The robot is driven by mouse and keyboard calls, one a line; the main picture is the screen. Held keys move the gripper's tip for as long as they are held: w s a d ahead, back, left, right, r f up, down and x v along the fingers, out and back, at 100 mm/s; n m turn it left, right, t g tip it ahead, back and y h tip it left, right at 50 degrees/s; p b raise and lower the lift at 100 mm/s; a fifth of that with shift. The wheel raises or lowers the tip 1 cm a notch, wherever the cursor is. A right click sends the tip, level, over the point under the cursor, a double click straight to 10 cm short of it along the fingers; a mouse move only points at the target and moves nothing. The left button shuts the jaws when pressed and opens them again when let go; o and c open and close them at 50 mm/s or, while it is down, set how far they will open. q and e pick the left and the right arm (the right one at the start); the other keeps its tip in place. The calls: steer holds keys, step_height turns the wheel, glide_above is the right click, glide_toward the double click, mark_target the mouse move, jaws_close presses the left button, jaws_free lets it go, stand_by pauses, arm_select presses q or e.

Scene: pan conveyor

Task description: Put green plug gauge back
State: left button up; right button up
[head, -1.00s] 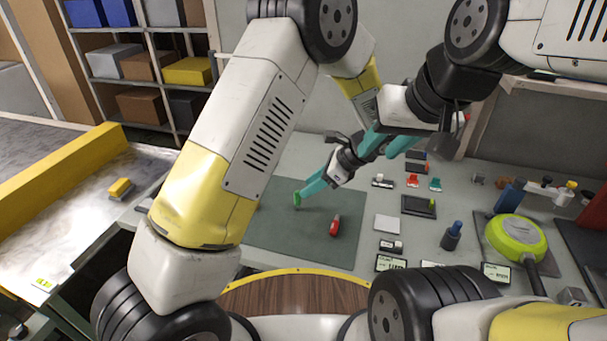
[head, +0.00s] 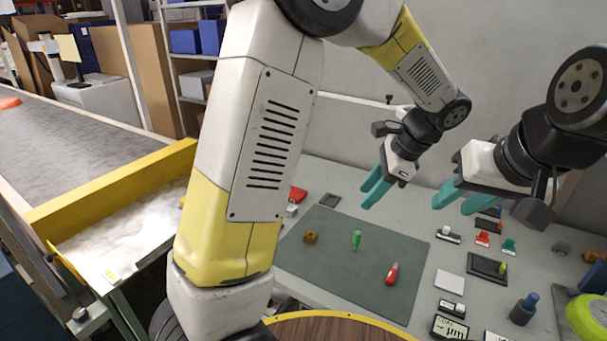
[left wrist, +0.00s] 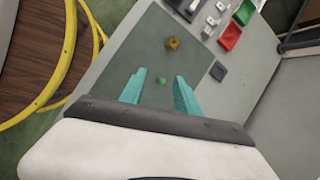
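The green plug gauge (head: 356,240) stands on the dark green mat (head: 335,272), clear of both grippers. It also shows in the left wrist view (left wrist: 161,81), seen from above between the fingertips but below them. My left gripper (head: 370,190) is open and empty, raised above the far part of the mat. My right gripper (head: 460,200) is open and empty, to the right of the left one. A black tray (head: 483,271) right of the mat holds a small yellow-green peg (head: 503,268).
On the mat lie a brown block (head: 311,238) and a red tool (head: 392,273). A dark square pad (head: 330,200) is behind the mat. A white square (head: 450,281) and a dark cylinder with a blue top (head: 523,309) stand to the right. A yellow-edged conveyor is at left.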

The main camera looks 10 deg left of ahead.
arm_select(q)
steer(key=s+a+r+n+t+h, duration=0.2)
steer(key=s+a+r+n, duration=0.3)
steer(key=s+a+n, duration=0.3)
steer(key=s+a+r+n+t+h, duration=0.3)
steer(key=s+a+r+n+h, duration=0.2)
steer(key=s+a+n, duration=0.2)
steer(key=shift+s+a+r+n, duration=0.3)
steer(key=shift+s+a+n, duration=0.1)
steer(key=shift+n, duration=0.2)
